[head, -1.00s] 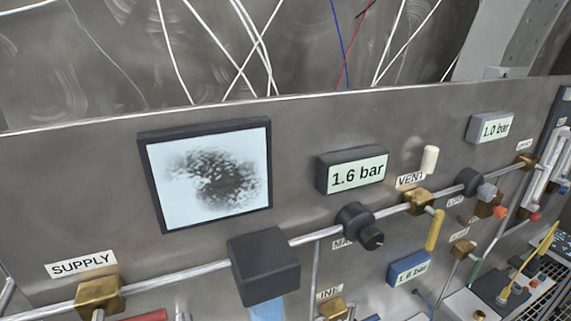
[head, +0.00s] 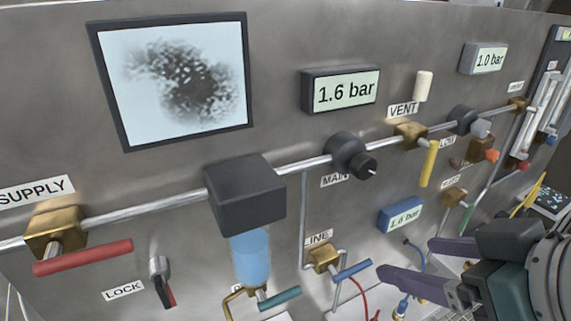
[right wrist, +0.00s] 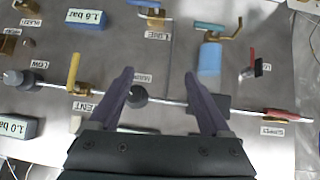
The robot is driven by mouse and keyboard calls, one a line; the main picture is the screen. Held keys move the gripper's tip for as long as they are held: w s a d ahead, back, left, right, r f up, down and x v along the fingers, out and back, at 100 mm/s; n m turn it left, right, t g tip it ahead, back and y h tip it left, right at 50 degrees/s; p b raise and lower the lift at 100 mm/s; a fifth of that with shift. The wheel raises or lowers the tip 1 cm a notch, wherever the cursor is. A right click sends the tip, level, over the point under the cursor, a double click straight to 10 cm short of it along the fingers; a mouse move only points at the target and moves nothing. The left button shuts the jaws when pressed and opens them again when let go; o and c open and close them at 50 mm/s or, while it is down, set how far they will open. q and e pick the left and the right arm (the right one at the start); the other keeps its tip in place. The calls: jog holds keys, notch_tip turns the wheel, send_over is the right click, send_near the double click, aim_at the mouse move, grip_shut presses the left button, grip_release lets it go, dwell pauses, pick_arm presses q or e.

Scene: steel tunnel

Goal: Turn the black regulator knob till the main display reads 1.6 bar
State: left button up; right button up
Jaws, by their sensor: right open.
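The black regulator knob (head: 363,166) sits on the pipe above the MAIN label (head: 334,180). The main display (head: 345,92) above it reads 1.6 bar. My right gripper (head: 411,260) is at the lower right in the head view, open and empty, its fingers pointing left towards the panel. It is below and to the right of the knob, apart from it. In the right wrist view the picture is upside down, and the knob (right wrist: 137,95) shows between the open fingers (right wrist: 159,75), nearer the left one. My left gripper is not in view.
A yellow lever (head: 429,163) under VENT and a blue lever (head: 352,270) by LINE stand out near the knob. A black block (head: 245,195) with a blue bowl is to its left. A small blue display (head: 401,215) reads 1.6 bar; another display (head: 484,58) reads 1.0 bar.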

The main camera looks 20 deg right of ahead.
aim_at(368, 170)
jog(key=w+d+t+b, duration=0.1)
jog(key=w+t+b, duration=0.1)
jog(key=w, duration=0.2)
jog(key=w+d+t+y+b, duration=0.1)
jog(key=w+d+t+b, duration=0.1)
jog(key=w, duration=0.3)
jog(key=w+d+t+b, duration=0.2)
jog(key=w+t, duration=0.2)
jog(key=w, duration=0.1)
jog(key=shift+r, duration=0.25)
jog(key=shift+w+f+y, duration=0.1)
jog(key=shift+w+y, duration=0.3)
jog(key=shift+w, duration=0.4)
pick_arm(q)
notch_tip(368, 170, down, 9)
